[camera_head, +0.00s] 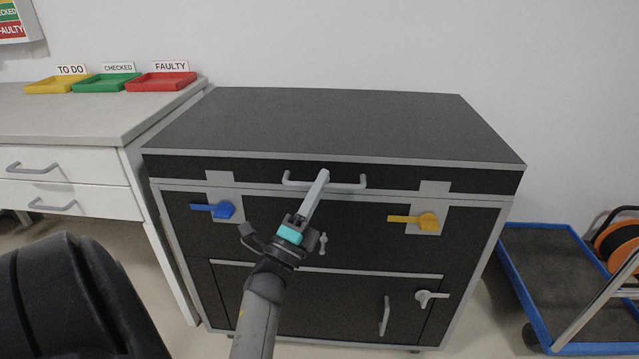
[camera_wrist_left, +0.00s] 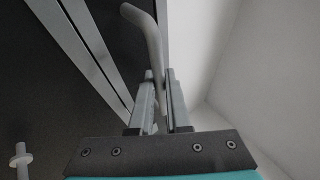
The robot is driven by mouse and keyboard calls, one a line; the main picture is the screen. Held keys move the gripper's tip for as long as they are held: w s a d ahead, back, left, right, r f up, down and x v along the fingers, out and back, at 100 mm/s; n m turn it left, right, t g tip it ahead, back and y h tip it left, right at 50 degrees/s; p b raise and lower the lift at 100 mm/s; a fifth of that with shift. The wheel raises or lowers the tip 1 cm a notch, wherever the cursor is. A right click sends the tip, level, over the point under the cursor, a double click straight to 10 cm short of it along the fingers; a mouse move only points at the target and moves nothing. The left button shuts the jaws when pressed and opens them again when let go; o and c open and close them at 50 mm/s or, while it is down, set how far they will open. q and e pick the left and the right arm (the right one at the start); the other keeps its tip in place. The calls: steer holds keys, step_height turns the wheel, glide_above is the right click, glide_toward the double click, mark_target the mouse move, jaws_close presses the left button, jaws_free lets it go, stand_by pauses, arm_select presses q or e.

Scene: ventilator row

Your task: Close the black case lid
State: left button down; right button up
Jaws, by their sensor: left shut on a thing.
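The black case (camera_head: 330,235) is a large cabinet-like box with grey edging. Its black lid (camera_head: 330,125) lies over the top, looking down and roughly level; I cannot tell whether a thin gap is left at the front seam. A grey bar handle (camera_head: 350,186) is on the lid's front. My left gripper (camera_head: 322,178) is shut on this handle, near its middle. In the left wrist view the handle (camera_wrist_left: 148,35) runs between the fingers (camera_wrist_left: 160,82). A blue latch (camera_head: 222,210) and a yellow latch (camera_head: 427,221) are turned sideways below the lid. My right gripper is not in view.
A grey bench (camera_head: 75,118) with drawers stands at left, holding yellow (camera_head: 55,84), green (camera_head: 104,83) and red (camera_head: 160,81) trays. A blue-edged trolley (camera_head: 545,300) with an orange reel (camera_head: 618,240) is at right. A white wall is behind the case.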

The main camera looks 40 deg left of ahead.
arm_select(q)
steer(key=shift+w+d+f, duration=0.1)
steer(key=shift+d+f, duration=0.1)
steer(key=shift+f, duration=0.35)
steer(key=c, duration=1.2)
jaws_free()
steer(key=shift+o, duration=0.2)
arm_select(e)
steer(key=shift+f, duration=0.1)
arm_select(q)
steer(key=shift+s+a, duration=0.1)
steer(key=shift+s, duration=0.15)
steer(key=p+v, duration=0.2)
steer(key=v, duration=1.2)
steer(key=shift+s+d, duration=0.3)
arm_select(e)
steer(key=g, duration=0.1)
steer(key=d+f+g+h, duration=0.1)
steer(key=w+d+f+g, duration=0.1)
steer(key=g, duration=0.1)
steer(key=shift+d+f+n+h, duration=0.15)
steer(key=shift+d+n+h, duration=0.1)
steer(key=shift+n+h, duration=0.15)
arm_select(q)
steer(key=shift+w, duration=0.1)
